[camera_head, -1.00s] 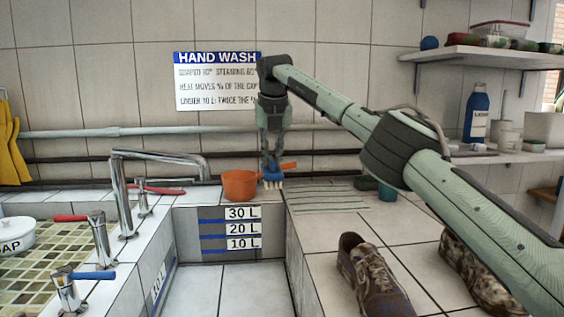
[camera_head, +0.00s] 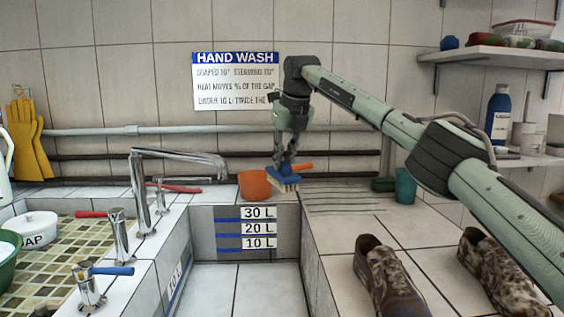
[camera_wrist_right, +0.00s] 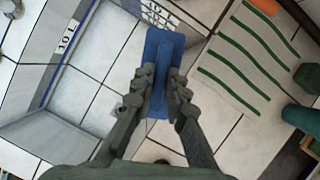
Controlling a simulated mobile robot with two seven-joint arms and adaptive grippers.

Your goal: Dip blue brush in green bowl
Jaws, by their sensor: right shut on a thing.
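The blue brush (camera_head: 284,176) has a blue back and pale bristles pointing down. My right gripper (camera_head: 284,160) is shut on it, above the back right corner of the sink basin. In the right wrist view the blue brush (camera_wrist_right: 163,68) lies between the two dark fingers (camera_wrist_right: 163,92). The green bowl (camera_head: 8,258) is at the far left edge of the head view, by the green mosaic tiles; it is partly cut off and holds something white. My right gripper is far to the right of the bowl. My left gripper is not in view.
A tall chrome tap (camera_head: 140,195) and smaller taps with red and blue handles (camera_head: 88,284) stand between the basin and the bowl. A white soap dish (camera_head: 38,229) is near the bowl. Brown shoes (camera_head: 388,277) lie right.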

